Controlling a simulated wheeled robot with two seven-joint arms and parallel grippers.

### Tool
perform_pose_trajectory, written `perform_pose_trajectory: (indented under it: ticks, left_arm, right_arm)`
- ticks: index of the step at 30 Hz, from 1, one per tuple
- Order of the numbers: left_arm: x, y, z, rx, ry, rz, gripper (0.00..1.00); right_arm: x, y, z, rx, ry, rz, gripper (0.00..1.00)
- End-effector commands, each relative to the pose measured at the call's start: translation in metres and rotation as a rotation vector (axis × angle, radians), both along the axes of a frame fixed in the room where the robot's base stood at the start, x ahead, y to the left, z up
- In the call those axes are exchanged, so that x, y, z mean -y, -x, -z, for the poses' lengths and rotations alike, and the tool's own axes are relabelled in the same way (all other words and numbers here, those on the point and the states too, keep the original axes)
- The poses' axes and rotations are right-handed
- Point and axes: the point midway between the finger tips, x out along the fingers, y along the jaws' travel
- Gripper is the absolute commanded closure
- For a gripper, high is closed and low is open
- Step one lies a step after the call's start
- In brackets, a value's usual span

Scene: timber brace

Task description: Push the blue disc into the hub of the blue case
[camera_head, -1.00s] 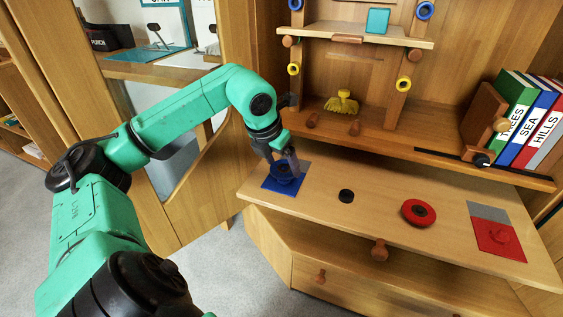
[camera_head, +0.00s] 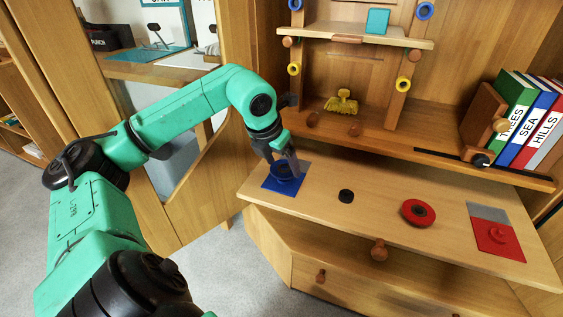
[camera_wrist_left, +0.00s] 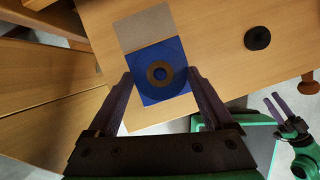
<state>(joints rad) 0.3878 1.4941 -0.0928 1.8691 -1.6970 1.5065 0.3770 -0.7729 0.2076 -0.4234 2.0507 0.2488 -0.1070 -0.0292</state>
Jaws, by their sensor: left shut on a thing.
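The blue case (camera_head: 278,184) lies open at the left end of the desk shelf. It has a blue lower half and a grey upper half, seen in the left wrist view (camera_wrist_left: 145,27). The blue disc (camera_wrist_left: 145,72) has a brown ring at its middle and lies over the blue half. My left gripper (camera_head: 287,168) points down and is shut on the disc's rim, a finger on each side. Whether the disc is seated on the hub cannot be told; the hub is hidden. My right gripper (camera_wrist_left: 275,104) shows only in the wrist view, fingers apart and empty, beyond the front edge.
A small black disc (camera_head: 346,196) and a red disc (camera_head: 418,212) lie to the right on the shelf. A red case (camera_head: 498,238) is at the right end. Books (camera_head: 530,118) and a yellow object (camera_head: 341,102) stand on the ledge behind. Drawer knobs (camera_head: 379,250) stick out in front.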

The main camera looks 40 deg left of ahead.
Motion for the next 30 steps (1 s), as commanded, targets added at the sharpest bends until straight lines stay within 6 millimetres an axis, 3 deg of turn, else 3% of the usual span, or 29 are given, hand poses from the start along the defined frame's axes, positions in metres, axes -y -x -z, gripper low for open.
perform_pose_trajectory:
  ticks: [18, 30]
  left_arm:
    - [0.000, 0.000, 0.016, -0.001, -0.001, 0.000, 0.67]
    - [0.000, 0.000, 0.015, -0.001, 0.000, 0.000, 0.67]
  right_arm:
    - [0.000, 0.000, 0.014, 0.000, 0.000, 0.000, 0.50]
    - [0.000, 0.000, 0.014, 0.001, 0.000, 0.000, 0.50]
